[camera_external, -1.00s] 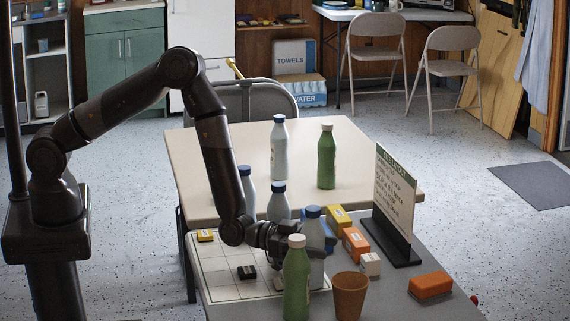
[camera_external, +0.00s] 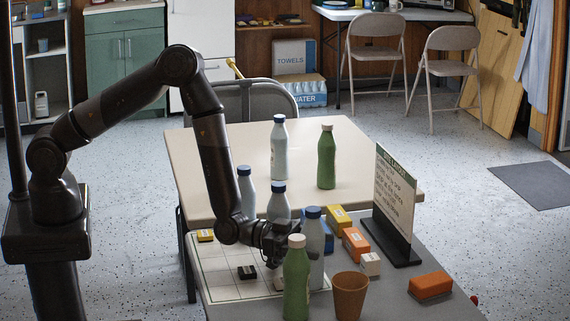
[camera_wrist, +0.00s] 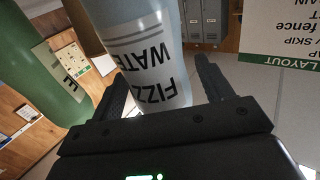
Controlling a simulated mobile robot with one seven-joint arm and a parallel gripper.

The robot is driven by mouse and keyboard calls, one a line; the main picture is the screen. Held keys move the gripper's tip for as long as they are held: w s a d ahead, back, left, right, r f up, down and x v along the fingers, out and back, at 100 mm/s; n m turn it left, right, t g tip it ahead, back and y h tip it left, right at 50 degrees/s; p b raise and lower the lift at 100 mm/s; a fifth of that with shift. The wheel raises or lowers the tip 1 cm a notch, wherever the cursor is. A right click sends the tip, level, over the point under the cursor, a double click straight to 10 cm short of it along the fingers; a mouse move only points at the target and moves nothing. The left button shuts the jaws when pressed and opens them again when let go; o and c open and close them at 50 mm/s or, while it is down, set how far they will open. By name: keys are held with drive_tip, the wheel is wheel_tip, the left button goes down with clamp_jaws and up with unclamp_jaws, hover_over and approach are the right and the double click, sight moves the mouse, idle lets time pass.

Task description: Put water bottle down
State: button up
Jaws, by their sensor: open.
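A pale bottle with a dark blue cap (camera_external: 315,235) stands upright on the front grey table, just right of my gripper (camera_external: 288,243). In the wrist view its label reads "FIZZ WATER", and the bottle (camera_wrist: 150,60) appears upside down, between and beyond my open fingers (camera_wrist: 165,85). Some room shows between the bottle and the right finger; I cannot tell whether the left finger touches it. A green bottle with a white cap (camera_external: 296,280) stands close in front and hides part of the pale bottle and of my fingers.
A brown cup (camera_external: 349,296), small boxes and a sign (camera_external: 393,198) stand right of the bottle. Two more blue-capped bottles (camera_external: 279,203) (camera_external: 246,192) stand behind my gripper. The beige table (camera_external: 375,165) has free room at its right.

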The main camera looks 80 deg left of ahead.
drive_tip(key=v, duration=1)
drive_tip(key=shift+s+a, duration=0.25)
drive_tip(key=shift+r, duration=0.1)
